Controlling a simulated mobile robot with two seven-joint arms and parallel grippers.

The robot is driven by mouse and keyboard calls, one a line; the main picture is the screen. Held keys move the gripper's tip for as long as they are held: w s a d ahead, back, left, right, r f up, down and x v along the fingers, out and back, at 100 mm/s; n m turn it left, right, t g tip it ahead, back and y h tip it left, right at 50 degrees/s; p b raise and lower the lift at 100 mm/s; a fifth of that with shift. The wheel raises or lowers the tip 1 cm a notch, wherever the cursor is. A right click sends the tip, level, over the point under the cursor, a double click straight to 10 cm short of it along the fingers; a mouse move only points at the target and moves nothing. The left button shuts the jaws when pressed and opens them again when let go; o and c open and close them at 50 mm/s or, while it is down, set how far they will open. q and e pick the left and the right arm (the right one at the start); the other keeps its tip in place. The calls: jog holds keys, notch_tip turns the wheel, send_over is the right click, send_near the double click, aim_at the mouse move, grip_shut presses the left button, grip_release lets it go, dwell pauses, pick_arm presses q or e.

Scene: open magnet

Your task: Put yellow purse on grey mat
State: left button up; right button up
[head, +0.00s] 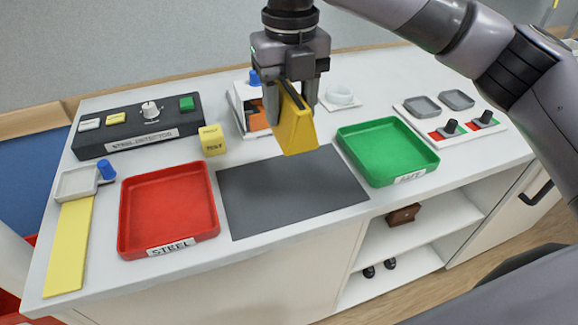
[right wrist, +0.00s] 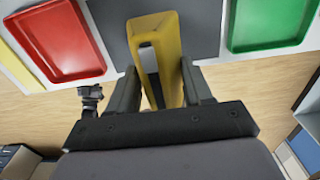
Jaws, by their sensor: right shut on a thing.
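The yellow purse (head: 297,130) is held in my right gripper (head: 291,95), which is shut on its upper part. The purse hangs tilted above the far edge of the grey mat (head: 290,195). In the right wrist view, the purse (right wrist: 157,35) sits between the two fingers of my right gripper (right wrist: 160,90), with the grey mat (right wrist: 110,22) beyond it. The mat's visible surface is bare. My left gripper is not in view.
A red tray (head: 168,205) labelled STEEL lies left of the mat, and a green tray (head: 385,150) labelled SAFE lies right. A small yellow block (head: 213,140) and a black steel detector box (head: 135,125) stand behind. A switch panel (head: 450,115) is at the right.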

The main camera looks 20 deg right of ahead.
notch_tip(320, 180, down, 13)
jog(key=shift+r, duration=0.1)
dwell(0.3)
jog(key=o, duration=1.1)
notch_tip(320, 180, up, 12)
